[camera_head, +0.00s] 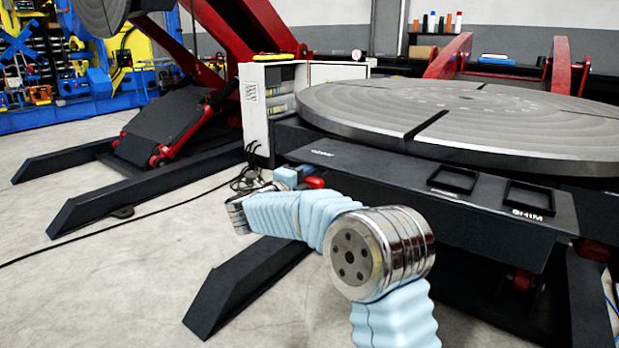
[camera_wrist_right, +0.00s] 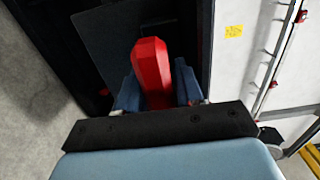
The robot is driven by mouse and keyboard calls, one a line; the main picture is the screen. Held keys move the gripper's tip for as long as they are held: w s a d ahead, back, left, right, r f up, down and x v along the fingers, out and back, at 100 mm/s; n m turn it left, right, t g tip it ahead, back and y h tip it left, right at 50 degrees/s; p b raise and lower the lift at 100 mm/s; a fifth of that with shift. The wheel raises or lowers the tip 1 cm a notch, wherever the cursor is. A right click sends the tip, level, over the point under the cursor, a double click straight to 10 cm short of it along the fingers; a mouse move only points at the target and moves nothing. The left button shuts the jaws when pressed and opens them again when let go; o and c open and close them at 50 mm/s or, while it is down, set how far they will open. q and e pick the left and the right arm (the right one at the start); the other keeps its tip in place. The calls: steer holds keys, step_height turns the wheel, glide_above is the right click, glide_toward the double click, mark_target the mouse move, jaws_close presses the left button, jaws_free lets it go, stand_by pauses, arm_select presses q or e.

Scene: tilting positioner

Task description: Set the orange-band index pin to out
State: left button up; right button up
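In the head view my right arm reaches in from the bottom, and its gripper (camera_head: 297,179) is at the near left corner of the positioner's black front shelf. A red handle (camera_head: 315,182) shows just beside it. In the right wrist view the red handle (camera_wrist_right: 152,70) stands between the two blue fingers (camera_wrist_right: 157,92), which lie close against its sides and look shut on it. No orange band shows on it, and its lower end is hidden. I cannot tell whether this is the index pin. My left gripper is not in view.
The round grey table (camera_head: 480,120) lies flat above the black shelf (camera_head: 400,180), which has two shallow trays at right. A white cabinet (camera_head: 257,105) stands behind the gripper. A black floor leg (camera_head: 245,285) and a cable lie at left. The left foreground floor is clear.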

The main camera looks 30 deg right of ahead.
jaws_close()
steer(key=shift+a, duration=0.1)
steer(key=shift+s+a+f, duration=0.1)
steer(key=shift+a+f, duration=0.05)
steer(key=shift+a, duration=0.15)
steer(key=b+v, duration=0.1)
steer(key=v, duration=0.2)
steer(key=shift+a, duration=0.1)
steer(key=shift+c, duration=0.3)
jaws_free()
steer(key=shift+o, duration=0.3)
steer(key=shift+s, duration=0.1)
steer(key=shift+a, duration=0.2)
